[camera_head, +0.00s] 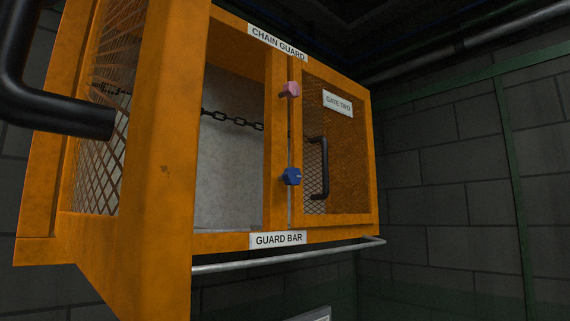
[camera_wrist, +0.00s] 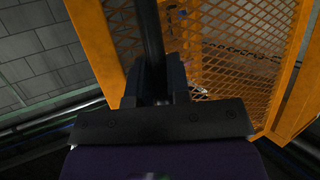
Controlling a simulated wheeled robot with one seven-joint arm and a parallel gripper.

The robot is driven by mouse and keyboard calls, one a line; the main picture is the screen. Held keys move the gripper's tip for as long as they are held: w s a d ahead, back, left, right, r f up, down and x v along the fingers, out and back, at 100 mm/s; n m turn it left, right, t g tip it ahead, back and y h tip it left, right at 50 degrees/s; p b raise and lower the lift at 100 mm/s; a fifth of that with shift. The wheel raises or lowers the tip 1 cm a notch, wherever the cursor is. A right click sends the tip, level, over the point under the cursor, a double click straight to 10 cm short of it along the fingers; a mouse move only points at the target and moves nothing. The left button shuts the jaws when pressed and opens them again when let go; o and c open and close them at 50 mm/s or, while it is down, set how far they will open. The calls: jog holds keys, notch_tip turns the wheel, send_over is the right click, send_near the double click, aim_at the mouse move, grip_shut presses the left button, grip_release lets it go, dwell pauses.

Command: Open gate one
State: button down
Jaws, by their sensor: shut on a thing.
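Gate one, the orange-framed mesh gate (camera_head: 168,150), fills the left of the head view and stands swung out from the cabinet, with the compartment open beside it. Its mesh also shows in the wrist view (camera_wrist: 225,65). The gate's black handle (camera_head: 60,120) juts out at the far left of the head view. In the wrist view my gripper (camera_wrist: 160,88) is shut around the upright black handle bar (camera_wrist: 151,40). My gripper does not show in the head view. No label on this gate is readable.
Gate two (camera_head: 350,160) is closed at the right, with its own black handle (camera_head: 322,170). A pink knob (camera_head: 290,90) and a blue knob (camera_head: 291,176) sit between the openings. A chain (camera_head: 232,120) hangs across the compartment. A metal guard bar (camera_head: 300,254) runs below.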

jog(key=shift+s+a+r, duration=0.1)
jog(key=shift+s+a, duration=0.5)
jog(key=shift+a, duration=0.1)
jog(key=c, duration=1.1)
grip_release()
jog(key=v, duration=1)
jog(key=shift+s, duration=0.3)
jog(key=shift+a+r, duration=0.1)
